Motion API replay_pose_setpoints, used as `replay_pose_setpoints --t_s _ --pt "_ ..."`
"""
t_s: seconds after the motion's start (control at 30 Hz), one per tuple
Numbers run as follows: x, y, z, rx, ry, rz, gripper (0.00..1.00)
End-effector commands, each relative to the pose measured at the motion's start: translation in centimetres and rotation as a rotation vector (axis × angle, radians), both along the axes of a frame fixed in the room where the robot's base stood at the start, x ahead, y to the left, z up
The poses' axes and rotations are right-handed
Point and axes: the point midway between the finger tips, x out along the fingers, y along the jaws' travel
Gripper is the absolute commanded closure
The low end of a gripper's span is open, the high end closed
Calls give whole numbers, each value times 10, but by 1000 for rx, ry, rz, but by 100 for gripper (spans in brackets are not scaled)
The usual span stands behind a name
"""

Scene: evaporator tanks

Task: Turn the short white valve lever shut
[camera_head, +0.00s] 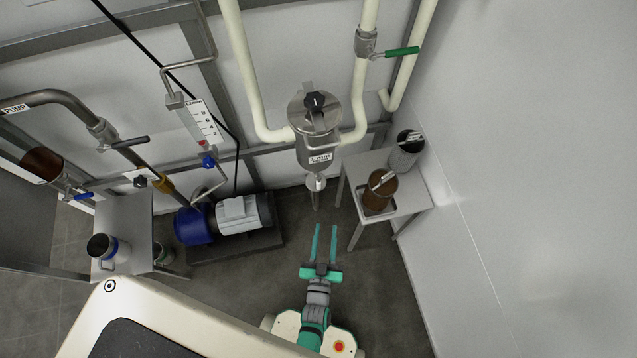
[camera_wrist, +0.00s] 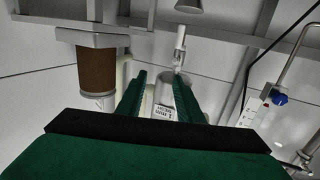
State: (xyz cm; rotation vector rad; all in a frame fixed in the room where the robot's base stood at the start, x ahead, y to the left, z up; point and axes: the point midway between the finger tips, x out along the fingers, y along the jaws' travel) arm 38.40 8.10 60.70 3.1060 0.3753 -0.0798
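A steel canister (camera_head: 315,150) with a black knob on its lid hangs on cream pipes in the head view. Just beneath it is a small white fitting (camera_head: 316,182), which looks like the short white valve lever; its exact setting is too small to tell. In the wrist view, which appears upside down, the white fitting (camera_wrist: 180,45) stands above the labelled canister (camera_wrist: 165,108), partly behind the right finger. My gripper (camera_head: 325,227) is open and empty, in front of the canister and apart from the fitting. Its green fingers (camera_wrist: 160,75) also show in the wrist view.
A metal table (camera_head: 412,197) with a brown jar (camera_head: 378,192) and a grey jug (camera_head: 405,152) stands right. A blue-and-grey pump (camera_head: 235,215) sits left. A green-handled valve (camera_head: 400,51) is above. A left table (camera_head: 135,215) holds a mug. Floor between is clear.

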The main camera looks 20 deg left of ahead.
Motion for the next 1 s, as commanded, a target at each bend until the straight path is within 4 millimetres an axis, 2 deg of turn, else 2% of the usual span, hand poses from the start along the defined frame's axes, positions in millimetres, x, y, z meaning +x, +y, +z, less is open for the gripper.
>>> replay_pose_setpoints --t_s 0.03,0.1,0.3,0.67,1.0 --pt "18 8 -11 2 -13 24 67" --pt "36 19 -25 7 -23 56 67" --pt "72 43 -50 17 -42 130 67" --pt "101 58 -57 23 -49 158 67" --pt "156 80 -57 23 -50 158 67"
